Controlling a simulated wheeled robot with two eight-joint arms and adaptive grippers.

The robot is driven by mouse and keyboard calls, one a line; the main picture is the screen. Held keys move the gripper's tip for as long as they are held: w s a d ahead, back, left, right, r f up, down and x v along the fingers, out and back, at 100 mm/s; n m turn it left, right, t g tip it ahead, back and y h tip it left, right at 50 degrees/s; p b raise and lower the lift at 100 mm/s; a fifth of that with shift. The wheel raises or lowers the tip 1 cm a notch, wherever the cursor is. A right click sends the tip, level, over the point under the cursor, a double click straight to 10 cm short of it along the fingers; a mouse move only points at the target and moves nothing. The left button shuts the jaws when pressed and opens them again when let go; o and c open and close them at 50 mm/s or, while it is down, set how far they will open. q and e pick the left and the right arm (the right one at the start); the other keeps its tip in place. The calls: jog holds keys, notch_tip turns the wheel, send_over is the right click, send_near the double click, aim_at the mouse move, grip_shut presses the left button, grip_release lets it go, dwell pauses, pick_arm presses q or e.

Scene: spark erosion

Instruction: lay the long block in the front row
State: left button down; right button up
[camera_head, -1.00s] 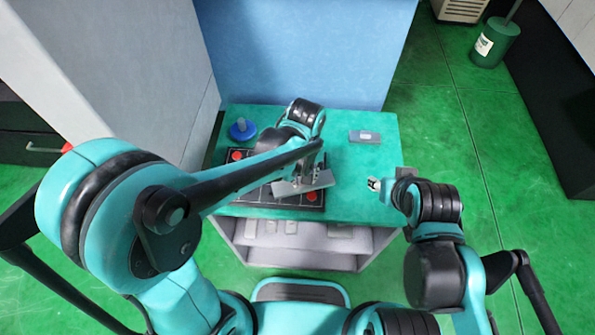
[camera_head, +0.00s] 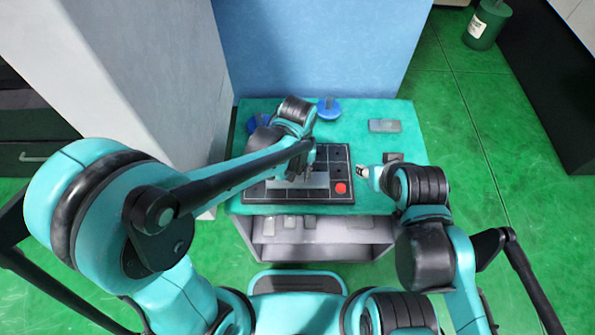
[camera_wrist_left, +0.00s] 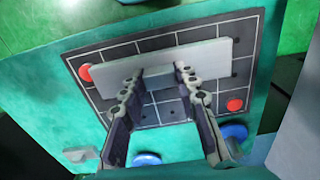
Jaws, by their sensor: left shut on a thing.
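The long block (camera_head: 316,181) is a flat grey bar. My left gripper (camera_head: 305,174) is shut on its middle, over the front part of the black gridded board (camera_head: 338,155). In the left wrist view the long block (camera_wrist_left: 208,54) runs across the grid, roughly along its rows, between the fingertips (camera_wrist_left: 159,74). A strip of grid shows beyond it. I cannot tell whether it touches the board. A red disc (camera_head: 341,188) sits at the board's front right corner; another red disc (camera_wrist_left: 84,72) shows by the block's end. My right gripper (camera_head: 363,172) is right of the board; its jaws are too small to read.
Two blue round pieces (camera_head: 329,107) stand behind the board, one partly behind my left arm. A grey block (camera_head: 384,126) lies on the green table (camera_head: 402,112) at the back right. A dark block (camera_head: 393,157) is near my right gripper. Several pale blocks (camera_head: 290,222) sit on the shelf below.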

aim_at(298, 182)
pick_arm(q)
jog(key=shift+f+b, duration=1.85)
jog(key=shift+f, duration=0.7)
jog(key=c, duration=1.1)
grip_release()
jog(key=shift+o, duration=0.2)
jog(key=shift+r, duration=0.1)
notch_tip(298, 182, up, 11)
jog(key=p, duration=0.8)
jog(key=shift+p, duration=0.4)
